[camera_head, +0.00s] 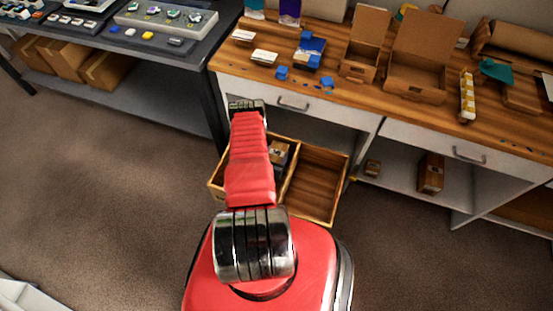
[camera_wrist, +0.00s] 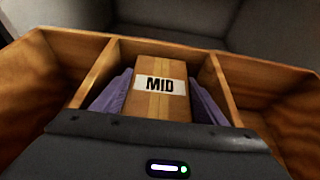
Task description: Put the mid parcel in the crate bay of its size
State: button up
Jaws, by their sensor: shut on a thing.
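The mid parcel (camera_wrist: 160,105) is a brown cardboard box with a black-on-white MID label. My gripper (camera_wrist: 162,100) is shut on it, with a purple finger pad on each side. In the wrist view the parcel shows between two dividers, at the middle bay of the wooden crate (camera_wrist: 68,47). I cannot tell whether it touches the bay floor. The head view shows the crate (camera_head: 318,220) on the floor, with the parcel (camera_head: 279,147) partly hidden by my red arm. The wide right bay is empty in that view; the left part is mostly hidden.
A wooden-topped bench (camera_head: 345,90) with open cardboard boxes and small items stands behind the crate. A dark table (camera_head: 150,45) is at the back left. The carpet left is clear.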

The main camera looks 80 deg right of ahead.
jog(key=shift+f, duration=1.8)
jog(key=shift+f, duration=0.65)
jog(key=o, duration=1.4)
jog(key=shift+r, duration=0.1)
jog(key=shift+r, duration=0.45)
jog(key=v, duration=1.2)
jog(key=shift+r, duration=0.15)
